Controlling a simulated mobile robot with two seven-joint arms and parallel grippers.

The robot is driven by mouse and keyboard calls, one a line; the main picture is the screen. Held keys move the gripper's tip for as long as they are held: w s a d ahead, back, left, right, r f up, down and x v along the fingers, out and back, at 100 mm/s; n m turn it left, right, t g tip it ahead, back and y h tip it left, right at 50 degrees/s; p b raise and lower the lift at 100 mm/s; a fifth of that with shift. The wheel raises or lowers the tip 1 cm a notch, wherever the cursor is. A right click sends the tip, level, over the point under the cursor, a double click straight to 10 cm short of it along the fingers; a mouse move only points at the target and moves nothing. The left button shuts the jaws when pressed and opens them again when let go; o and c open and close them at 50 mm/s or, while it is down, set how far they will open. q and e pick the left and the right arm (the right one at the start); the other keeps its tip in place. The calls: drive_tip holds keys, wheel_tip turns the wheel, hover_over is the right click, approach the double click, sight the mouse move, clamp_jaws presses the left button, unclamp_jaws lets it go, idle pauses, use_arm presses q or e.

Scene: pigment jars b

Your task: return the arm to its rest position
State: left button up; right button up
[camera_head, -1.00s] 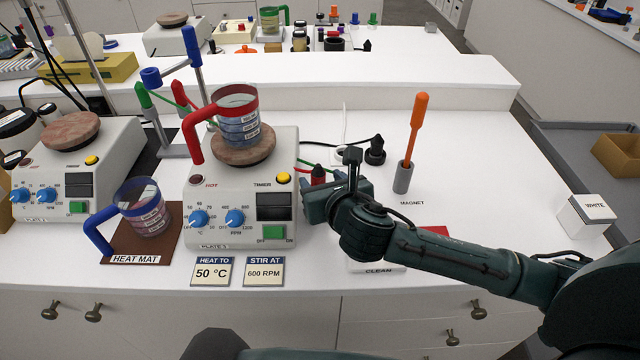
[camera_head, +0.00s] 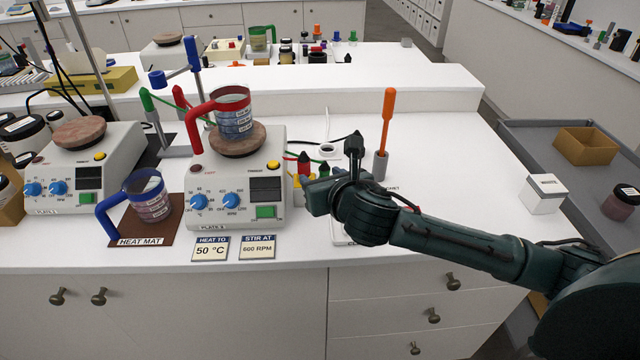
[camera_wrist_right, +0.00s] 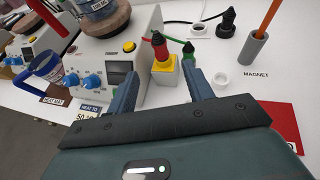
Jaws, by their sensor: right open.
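My right arm reaches in from the lower right in the head view. Its gripper (camera_head: 314,192) is just right of the front hot plate (camera_head: 262,165), above the bench. In the right wrist view the gripper (camera_wrist_right: 162,90) is open, with nothing held. A red-topped, black-tipped piece in a yellow block (camera_wrist_right: 164,74) shows between and beyond the fingers, apart from them as far as I can tell. In the head view the gripper partly hides that block. My left gripper is not in view.
A beaker with a red handle (camera_head: 233,112) stands on the front plate. A blue-handled beaker (camera_head: 148,200) stands on the heat mat (camera_head: 180,228). An orange rod (camera_head: 386,120) stands in a grey holder (camera_head: 380,167). A white box (camera_head: 543,194) is at right.

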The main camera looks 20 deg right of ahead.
drive_tip(key=shift+s+r, duration=0.1)
drive_tip(key=shift+s, duration=0.1)
idle(0.5)
drive_tip(key=s+a+f+m+g, duration=0.1)
drive_tip(key=s+f+m+g, duration=0.2)
drive_tip(key=s+f+m, duration=0.35)
drive_tip(key=s+a+f+m+g, duration=0.25)
drive_tip(key=s+m, duration=0.45)
drive_tip(key=m, duration=0.5)
drive_tip(key=s+d+f+m+g, duration=0.2)
drive_tip(key=s+d+f+m, duration=0.1)
drive_tip(key=s+m, duration=0.5)
drive_tip(key=s+d+f+m+g, duration=0.3)
drive_tip(key=s+f+m, duration=0.1)
drive_tip(key=s+m, duration=0.4)
drive_tip(key=w+a+f+t+y, duration=0.1)
drive_tip(key=w+a+f+t, duration=0.1)
drive_tip(key=f, duration=0.3)
drive_tip(key=w+a+f+n+t+y, duration=0.1)
drive_tip(key=w+a+f+t, duration=0.2)
drive_tip(key=w+f+t, duration=0.1)
drive_tip(key=shift+w+a+f+t+y, duration=0.15)
drive_tip(key=shift+a+f+t+y, duration=0.2)
drive_tip(key=shift+f, duration=0.1)
